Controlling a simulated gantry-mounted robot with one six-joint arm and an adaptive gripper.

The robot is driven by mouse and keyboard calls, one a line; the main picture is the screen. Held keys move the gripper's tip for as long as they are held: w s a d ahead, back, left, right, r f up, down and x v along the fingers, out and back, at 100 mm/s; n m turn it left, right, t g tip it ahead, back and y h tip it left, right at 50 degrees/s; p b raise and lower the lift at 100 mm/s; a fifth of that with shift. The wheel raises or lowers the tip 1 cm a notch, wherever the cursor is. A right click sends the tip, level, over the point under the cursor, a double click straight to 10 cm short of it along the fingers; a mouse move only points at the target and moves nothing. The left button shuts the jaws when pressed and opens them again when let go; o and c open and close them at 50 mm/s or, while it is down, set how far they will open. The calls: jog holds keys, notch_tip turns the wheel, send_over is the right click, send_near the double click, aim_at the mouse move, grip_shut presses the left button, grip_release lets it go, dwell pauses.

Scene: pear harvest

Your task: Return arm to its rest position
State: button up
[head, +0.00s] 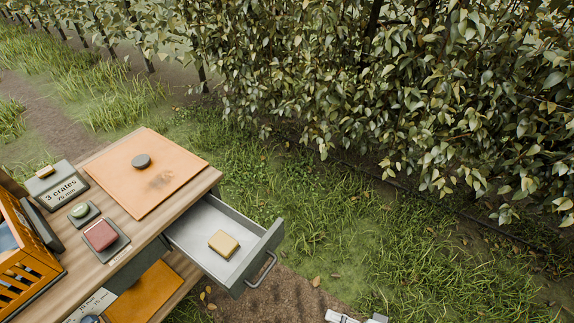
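My gripper's fingers do not show in the head view. A pale grey and white piece, possibly part of my arm, just enters at the bottom edge, right of centre. The rest of it is cut off, so I cannot tell how the arm is posed. No part of an arm shows over the wooden bench (126,221) or the open drawer (200,223).
The drawer juts right from the bench with a yellow block (223,243) inside. On the bench are an orange board (175,180) with a dark round disc (141,161), a red pad (101,235), a "3 crates" sign (62,187) and an orange crate (22,262). Leafy trees (420,90) fill the back.

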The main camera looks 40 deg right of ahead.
jog(key=w+a+r+n+g+h+p, duration=0.2)
jog(key=w+a+r+n+g+h, duration=0.15)
jog(key=w+a+r+n, duration=0.55)
jog(key=w+a+r+n+t+h+p, duration=0.1)
jog(key=w+a+r+t, duration=0.15)
jog(key=a+r, duration=0.55)
jog(key=w+a+r+n+t+h+p, duration=0.15)
jog(key=w+a+r, duration=0.35)
jog(key=r, duration=0.6)
notch_tip(320, 180, up, 39)
jog(key=a+p, duration=0.1)
jog(key=p, duration=3.7)
notch_tip(320, 180, down, 58)
jog(key=b, duration=5.7)
jog(key=shift+s+a+r, duration=0.15)
jog(key=shift+s+r, duration=0.05)
jog(key=shift+s, duration=0.25)
